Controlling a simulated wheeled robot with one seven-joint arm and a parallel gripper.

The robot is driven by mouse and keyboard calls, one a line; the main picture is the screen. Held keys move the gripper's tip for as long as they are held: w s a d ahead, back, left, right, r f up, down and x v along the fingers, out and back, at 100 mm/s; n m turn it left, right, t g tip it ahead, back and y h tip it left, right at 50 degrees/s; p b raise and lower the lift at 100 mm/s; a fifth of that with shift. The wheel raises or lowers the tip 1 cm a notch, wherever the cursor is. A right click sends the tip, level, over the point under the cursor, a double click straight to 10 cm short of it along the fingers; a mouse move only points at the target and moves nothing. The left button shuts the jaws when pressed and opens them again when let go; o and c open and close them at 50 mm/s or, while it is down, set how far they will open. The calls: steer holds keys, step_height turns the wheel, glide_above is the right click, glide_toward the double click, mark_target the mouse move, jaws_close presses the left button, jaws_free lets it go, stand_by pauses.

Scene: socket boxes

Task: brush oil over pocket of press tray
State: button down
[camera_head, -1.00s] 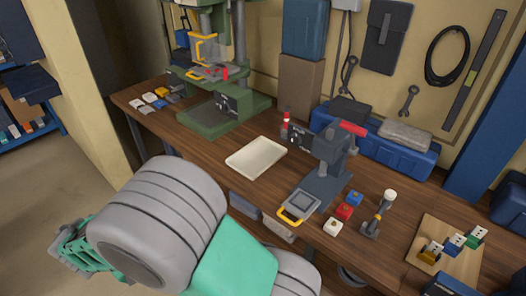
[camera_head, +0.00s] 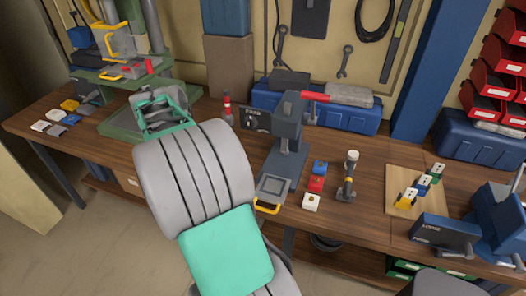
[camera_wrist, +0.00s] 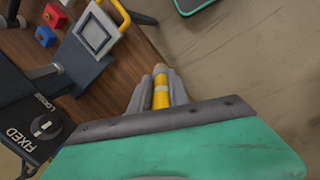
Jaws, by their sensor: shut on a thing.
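My gripper (camera_wrist: 160,98) is shut on a slim yellow-banded tool (camera_wrist: 161,86) with a pale tan end, seen in the wrist view; I take it for the brush, but its bristles are not clear. In the head view my gripper's teal and grey end hangs over the bench at the left, its fingertips hidden. The press tray (camera_head: 272,190), a grey square plate with a recessed pocket and yellow handle, sits at the front of the small grey press (camera_head: 287,132). It also shows in the wrist view (camera_wrist: 97,34), up and left of my gripper and apart from it.
Red, blue and white blocks (camera_head: 316,183) and an upright white-topped tool (camera_head: 349,174) stand right of the tray. A green press (camera_head: 122,118) is behind my gripper. A wooden board (camera_head: 399,203) with coloured pieces and a blue vise (camera_head: 490,225) are farther right.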

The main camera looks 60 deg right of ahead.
steer(key=s+d+r+m+y+b, duration=0.1)
steer(key=s+d+b, duration=0.5)
steer(key=s+d, duration=0.7)
steer(key=shift+s+d+r+m+b, duration=0.25)
steer(key=shift+s+d+m+b, duration=0.15)
steer(key=shift+s, duration=0.85)
